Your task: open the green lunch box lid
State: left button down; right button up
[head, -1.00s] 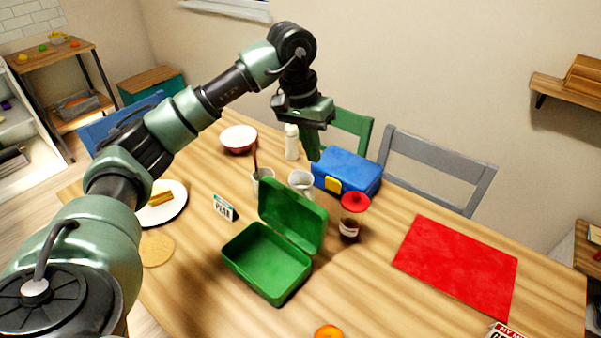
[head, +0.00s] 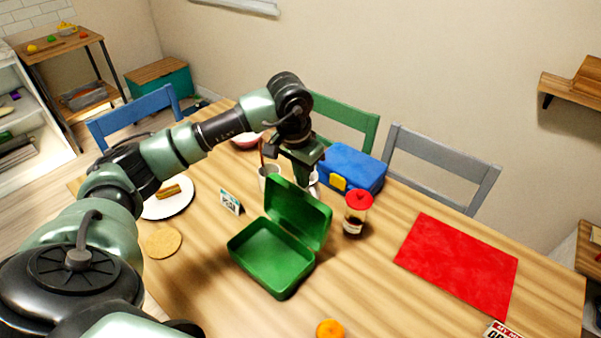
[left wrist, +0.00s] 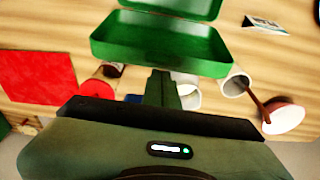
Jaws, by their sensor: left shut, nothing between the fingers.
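The green lunch box (head: 270,258) stands on the table with its lid (head: 297,214) raised, leaning back past upright; its inside looks empty. In the left wrist view the open lunch box (left wrist: 160,46) shows at the top. My left gripper (head: 300,178) is just behind the raised lid, pointing down, and its fingertips are partly hidden by the lid. In the left wrist view its fingers (left wrist: 163,88) are together and empty, close to the lid; I cannot tell whether they touch it. My right gripper is not in view.
A blue lunch box (head: 352,168) and a red-capped jar (head: 356,214) stand right of my left gripper. White cups stand close behind the lid. A small sign (head: 230,202), a plate with a sandwich (head: 182,204) and an orange (head: 330,329) are nearby. A red mat (head: 458,264) lies at right.

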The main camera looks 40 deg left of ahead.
pick_arm(q)
jog(key=shift+s, duration=0.35)
jog(key=shift+w, duration=0.1)
jog(key=s+t+b, duration=0.1)
jog(key=b, duration=0.1)
jog(key=s+t+b, duration=0.1)
jog(key=b, duration=0.2)
jog(key=s+b, duration=0.2)
jog(key=b, duration=0.1)
jog(key=shift+s+a+r+t, duration=0.1)
jog(key=shift+a+r+t, duration=0.15)
jog(key=shift+r+t, duration=0.15)
jog(key=v, duration=0.7)
jog(key=shift+s+r, duration=0.2)
jog(key=shift+r, duration=0.2)
